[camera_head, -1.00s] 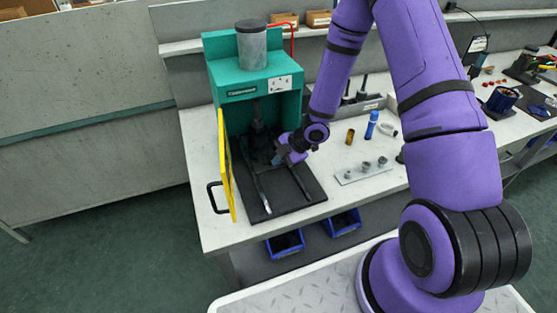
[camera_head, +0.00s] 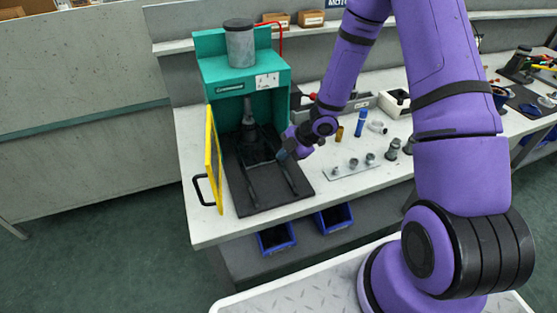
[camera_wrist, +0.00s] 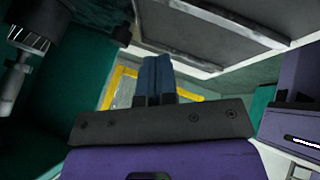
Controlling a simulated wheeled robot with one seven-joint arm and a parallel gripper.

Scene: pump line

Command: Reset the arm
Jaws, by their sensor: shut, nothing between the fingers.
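My purple arm reaches over the workbench, and my gripper (camera_head: 283,154) is at the front right of the green press-like machine (camera_head: 240,72), above its black base plate. In the wrist view my gripper (camera_wrist: 153,62) shows two blue fingers side by side, shut with nothing between them. The machine's yellow-framed door (camera_head: 212,160) stands open to the left, with a black handle (camera_head: 200,190). Inside the machine hangs a dark spindle (camera_head: 247,112); a cylindrical tool part also shows at the wrist view's left (camera_wrist: 28,40).
A metal strip with several small fittings (camera_head: 350,167) lies right of the machine. A blue cylinder (camera_head: 360,122) and a brass piece (camera_head: 339,134) stand behind it. Blue bins (camera_head: 276,238) hang under the bench edge. The floor at left is clear.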

